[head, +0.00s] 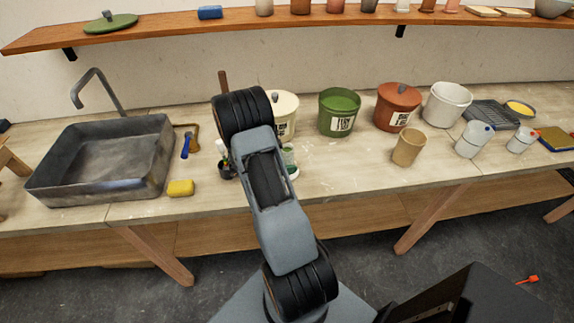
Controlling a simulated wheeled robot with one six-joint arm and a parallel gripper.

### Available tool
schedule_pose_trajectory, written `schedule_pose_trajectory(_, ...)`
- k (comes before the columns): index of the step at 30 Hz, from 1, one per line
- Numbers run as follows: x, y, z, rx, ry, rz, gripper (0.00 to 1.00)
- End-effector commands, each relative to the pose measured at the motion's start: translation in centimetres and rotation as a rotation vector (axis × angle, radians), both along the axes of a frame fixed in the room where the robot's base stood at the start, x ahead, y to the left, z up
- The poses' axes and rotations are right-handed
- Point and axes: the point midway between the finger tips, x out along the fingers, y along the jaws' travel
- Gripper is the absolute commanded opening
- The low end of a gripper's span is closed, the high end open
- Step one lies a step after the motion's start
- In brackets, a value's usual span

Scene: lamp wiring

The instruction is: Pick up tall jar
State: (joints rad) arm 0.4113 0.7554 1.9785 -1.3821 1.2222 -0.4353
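I cannot tell for sure which thing is the tall jar. A white lidded jar with a blue spot on top (474,140) stands at the right of the bench. A smaller white lidded jar with an orange spot (521,140) stands to its right. A tan open cup (408,147) stands to the left of both. A white container with green on it (290,161) is partly hidden by my arm. My arm reaches up across the middle of the view, and my gripper does not show.
A grey sink (150,176) with a tap stands at the left, a yellow sponge (180,188) near it. Cream, green (338,112), red-brown (397,107) and white buckets (446,104) line the back. A wooden shelf (235,20) with several pots hangs above. Bench front between sponge and cup is mostly clear.

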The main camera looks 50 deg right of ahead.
Motion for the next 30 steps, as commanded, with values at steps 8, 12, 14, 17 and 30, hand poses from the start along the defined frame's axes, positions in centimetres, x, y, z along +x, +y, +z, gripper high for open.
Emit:
schedule_pose_trajectory(8, 0.0, 0.0, 0.0, 0.000, 0.000, 0.000, 0.32)
schedule_pose_trajectory(12, 0.0, 0.0, 0.0, 0.000, 0.000, 0.000, 0.19)
schedule_pose_trajectory(14, 0.0, 0.0, 0.1, -0.001, 0.000, 0.000, 0.15)
schedule_pose_trajectory(17, 0.0, 0.0, 0.1, -0.001, 0.000, 0.000, 0.15)
schedule_pose_trajectory(30, 0.1, 0.0, 2.5, -0.005, -0.006, -0.001, 0.15)
